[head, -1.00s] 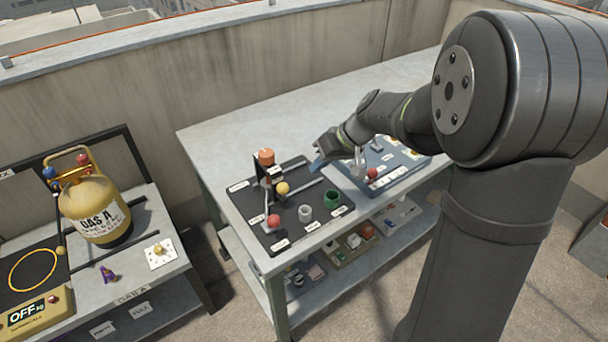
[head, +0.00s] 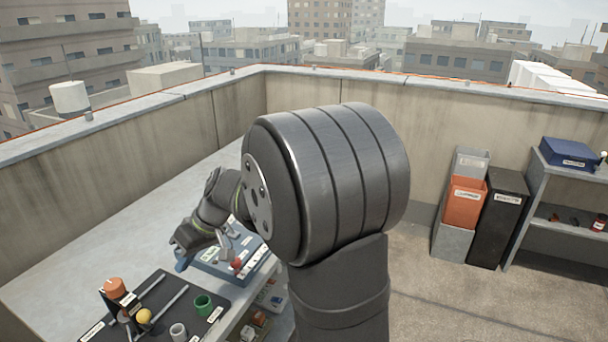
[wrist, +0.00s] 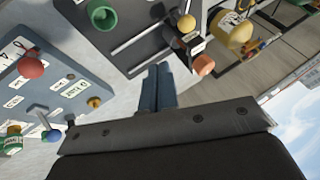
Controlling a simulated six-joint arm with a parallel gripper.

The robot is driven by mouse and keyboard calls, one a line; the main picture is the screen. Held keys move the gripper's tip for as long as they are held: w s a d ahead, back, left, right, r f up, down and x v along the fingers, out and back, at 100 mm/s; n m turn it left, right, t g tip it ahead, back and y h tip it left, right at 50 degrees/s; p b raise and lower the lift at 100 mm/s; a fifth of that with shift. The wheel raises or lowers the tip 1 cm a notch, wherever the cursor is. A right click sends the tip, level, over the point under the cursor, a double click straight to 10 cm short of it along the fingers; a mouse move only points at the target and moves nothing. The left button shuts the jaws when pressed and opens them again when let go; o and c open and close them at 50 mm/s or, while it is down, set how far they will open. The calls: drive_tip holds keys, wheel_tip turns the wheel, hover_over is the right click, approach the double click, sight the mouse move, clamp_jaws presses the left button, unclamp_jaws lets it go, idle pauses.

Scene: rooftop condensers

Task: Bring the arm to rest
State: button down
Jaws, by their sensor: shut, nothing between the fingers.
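My gripper (head: 182,264) hangs over the bench near the left edge of the blue panel (head: 240,262). Its blue fingers show together in the wrist view (wrist: 158,85), shut and empty, apart from the objects around them. My arm is bent, and its large dark joint hides part of the bench and panel in the head view.
The black board (head: 160,285) left of the panel bears an orange-topped post (head: 115,288), a yellow ball (head: 144,316), a grey cup (head: 178,332) and a green cup (head: 203,304). Bins (head: 464,202) and a shelf (head: 572,190) stand at right. The back of the bench (head: 110,230) is clear.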

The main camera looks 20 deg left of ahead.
sight(149, 311)
drive_tip(key=s+a+f, duration=0.4)
drive_tip(key=s+f, duration=0.3)
drive_tip(key=f, duration=0.1)
drive_tip(key=shift+a, duration=0.25)
drive_tip(key=shift+s, duration=0.1)
